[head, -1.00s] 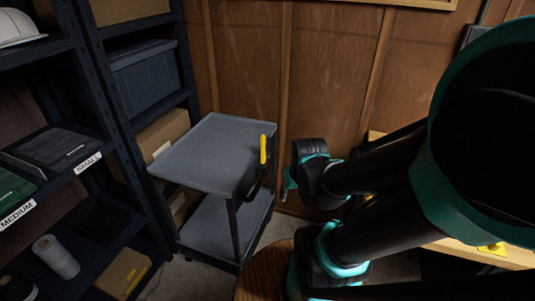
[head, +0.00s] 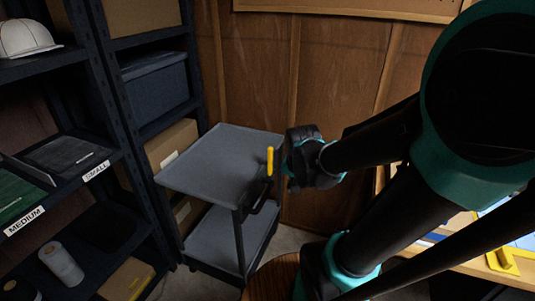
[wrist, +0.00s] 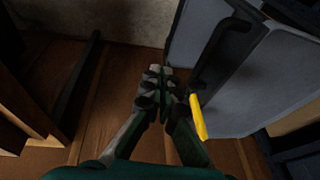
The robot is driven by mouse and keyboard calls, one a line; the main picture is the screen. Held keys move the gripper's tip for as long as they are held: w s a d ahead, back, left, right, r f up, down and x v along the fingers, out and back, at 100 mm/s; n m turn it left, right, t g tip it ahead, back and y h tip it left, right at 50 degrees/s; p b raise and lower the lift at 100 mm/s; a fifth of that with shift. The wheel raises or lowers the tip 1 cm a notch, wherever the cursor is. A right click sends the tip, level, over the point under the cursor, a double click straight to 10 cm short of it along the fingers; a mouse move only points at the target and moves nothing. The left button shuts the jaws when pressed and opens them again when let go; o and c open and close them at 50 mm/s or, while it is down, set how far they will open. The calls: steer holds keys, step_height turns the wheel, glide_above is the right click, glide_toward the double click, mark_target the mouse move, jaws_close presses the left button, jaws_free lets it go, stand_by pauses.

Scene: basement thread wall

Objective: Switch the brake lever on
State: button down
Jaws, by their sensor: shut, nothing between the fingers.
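The brake lever (head: 269,161) is a yellow handle standing upright at the right side of a grey two-shelf cart. It also shows in the wrist view as a yellow bar (wrist: 198,117), just right of my fingers. My gripper (wrist: 159,84) is shut and empty, beside the lever on the side away from the cart top. I cannot tell whether a finger touches the lever. In the head view, my arm's end is right of the lever, and the fingers are hidden there.
The grey cart (head: 215,158) stands against the wooden wall. Dark shelving (head: 92,110) with boxes is on the left. A round wooden top (head: 272,280) is at the bottom. A workbench (head: 490,255) is on the right. Some floor shows between cart and wall.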

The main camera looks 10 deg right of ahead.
steer(key=w+a+r+m+h, duration=0.1)
steer(key=w+a+r+m, duration=0.3)
steer(key=w+m, duration=0.4)
steer(key=w+a+r+m, duration=0.4)
steer(key=w+m, duration=0.4)
steer(key=m, duration=0.2)
steer(key=shift+a+r+h, duration=0.3)
steer(key=shift+a+h, duration=0.1)
steer(key=shift+a, duration=0.35)
steer(key=w+d+f, duration=0.3)
steer(key=w+f, duration=0.3)
steer(key=f, duration=0.3)
steer(key=shift+w+d+f, duration=0.15)
steer(key=shift+w+d, duration=0.2)
steer(key=shift+d, duration=0.05)
